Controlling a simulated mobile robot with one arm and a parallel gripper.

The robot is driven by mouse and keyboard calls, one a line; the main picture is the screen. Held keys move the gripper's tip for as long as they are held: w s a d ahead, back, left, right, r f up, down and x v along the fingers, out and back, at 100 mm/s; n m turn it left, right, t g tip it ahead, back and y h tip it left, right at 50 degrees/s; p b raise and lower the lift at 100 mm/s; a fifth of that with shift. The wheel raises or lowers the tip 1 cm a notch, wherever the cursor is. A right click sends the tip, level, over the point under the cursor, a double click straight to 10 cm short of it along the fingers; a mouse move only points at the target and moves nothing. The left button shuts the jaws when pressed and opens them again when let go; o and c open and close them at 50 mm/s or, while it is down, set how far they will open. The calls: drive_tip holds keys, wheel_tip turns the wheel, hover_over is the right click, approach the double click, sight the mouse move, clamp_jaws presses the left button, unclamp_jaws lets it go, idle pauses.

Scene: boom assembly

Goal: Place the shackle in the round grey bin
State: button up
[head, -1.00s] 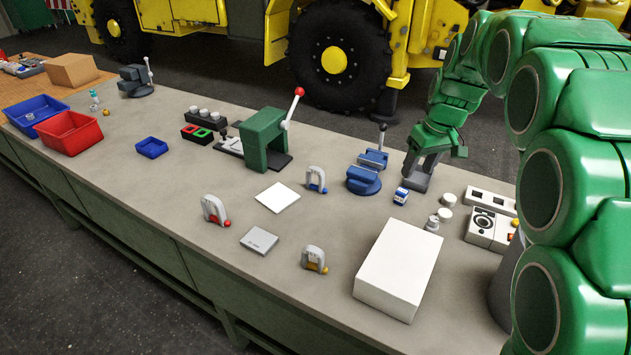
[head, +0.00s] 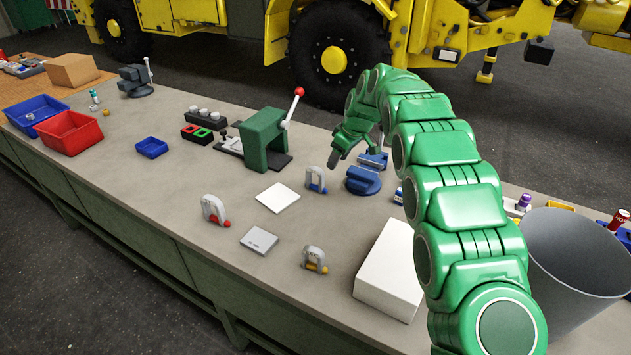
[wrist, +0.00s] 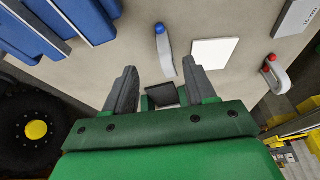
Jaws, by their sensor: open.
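Three grey shackles stand on the bench: one with a blue pin (head: 315,180), one with a red pin (head: 214,210) and one with an orange pin (head: 314,259). The round grey bin (head: 572,305) stands at the right in the head view, partly behind my arm; the part of its inside that shows looks empty. My gripper (head: 340,157) is open and empty above the bench, near the blue-pin shackle and the blue vice. In the wrist view the blue-pin shackle (wrist: 164,52) lies beyond the fingertips (wrist: 160,80), and the red-pin shackle (wrist: 276,74) is at the right.
The blue vice (head: 364,181) and green press (head: 263,139) stand close to my gripper. A white pad (head: 277,198), a grey labelled plate (head: 259,240) and a white box (head: 388,275) lie on the bench. Red (head: 69,133) and blue trays are far left.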

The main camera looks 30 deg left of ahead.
drive_tip(key=n, duration=0.1)
approach(314, 184)
drive_tip(key=shift+a+r+x, duration=0.1)
drive_tip(key=shift+a+x, duration=0.1)
drive_tip(key=shift+x, duration=0.8)
drive_tip(key=shift+a+r+x, duration=0.1)
drive_tip(key=shift+a+x, duration=0.15)
drive_tip(key=shift+x, duration=0.7)
drive_tip(key=shift+a+r+x, duration=0.1)
drive_tip(key=shift+a+x, duration=0.1)
drive_tip(key=shift+x, duration=0.8)
drive_tip(key=shift+y, duration=0.3)
clamp_jaws()
